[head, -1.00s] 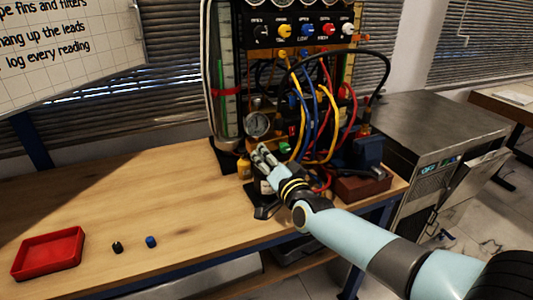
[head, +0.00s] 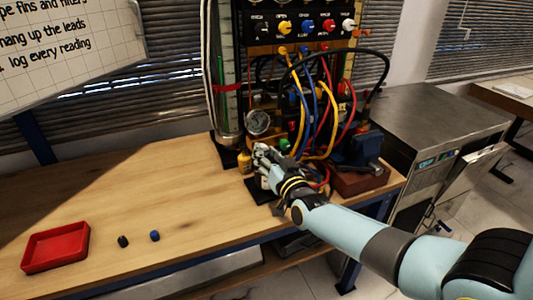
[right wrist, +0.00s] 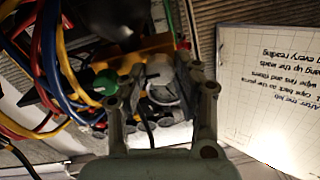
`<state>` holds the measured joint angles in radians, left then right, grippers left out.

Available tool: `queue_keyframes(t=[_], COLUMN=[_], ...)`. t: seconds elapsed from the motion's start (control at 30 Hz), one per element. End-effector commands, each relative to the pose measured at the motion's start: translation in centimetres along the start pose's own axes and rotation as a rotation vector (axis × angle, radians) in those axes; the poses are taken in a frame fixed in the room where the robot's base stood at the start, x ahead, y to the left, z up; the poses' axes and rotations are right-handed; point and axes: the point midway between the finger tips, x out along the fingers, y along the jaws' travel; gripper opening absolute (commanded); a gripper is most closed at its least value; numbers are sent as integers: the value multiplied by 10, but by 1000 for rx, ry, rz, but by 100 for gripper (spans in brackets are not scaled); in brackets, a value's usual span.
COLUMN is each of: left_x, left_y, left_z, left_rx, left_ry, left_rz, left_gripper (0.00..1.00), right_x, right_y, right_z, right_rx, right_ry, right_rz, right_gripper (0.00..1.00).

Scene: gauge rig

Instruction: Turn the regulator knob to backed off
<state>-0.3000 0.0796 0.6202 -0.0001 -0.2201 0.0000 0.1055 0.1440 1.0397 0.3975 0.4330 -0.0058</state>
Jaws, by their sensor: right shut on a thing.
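The gauge rig (head: 285,60) stands at the back of the bench, with a round dial gauge (head: 257,123) low on its left side. My right gripper (head: 262,151) is at the rig's foot, just below this gauge, with its fingers shut. The regulator knob is mostly hidden by the fingers, and its setting cannot be read. In the right wrist view, my right gripper's fingers (right wrist: 160,80) stand on either side of a pale round part at their tips. A green knob (head: 284,145) is right of the gripper; it also shows in the right wrist view (right wrist: 104,82). My left gripper is out of view.
Yellow, blue and red hoses (head: 325,118) hang close right of the gripper. A red tray (head: 55,248), a black cap (head: 123,241) and a blue cap (head: 154,236) lie at the left. The bench middle is clear.

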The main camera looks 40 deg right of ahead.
Motion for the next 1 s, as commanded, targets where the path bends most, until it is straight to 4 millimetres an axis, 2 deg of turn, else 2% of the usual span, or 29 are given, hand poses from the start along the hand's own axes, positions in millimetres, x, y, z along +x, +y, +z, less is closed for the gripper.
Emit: queue_keyframes(t=[0.37,0.4,0.57,0.87,1.0], left_x=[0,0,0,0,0], left_y=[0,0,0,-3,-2], left_z=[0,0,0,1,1], left_rx=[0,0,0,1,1], left_ry=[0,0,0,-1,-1], left_rz=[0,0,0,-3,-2], left_gripper=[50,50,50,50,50], right_x=[-2,-2,-1,-3,-20], right_y=[0,0,0,0,1], right_z=[4,4,2,1,2], right_rx=[-5,-5,-5,-5,-4], right_ry=[-8,-8,-5,-3,-3], right_rz=[1,1,1,0,0], right_gripper=[0,33,53,53,53])
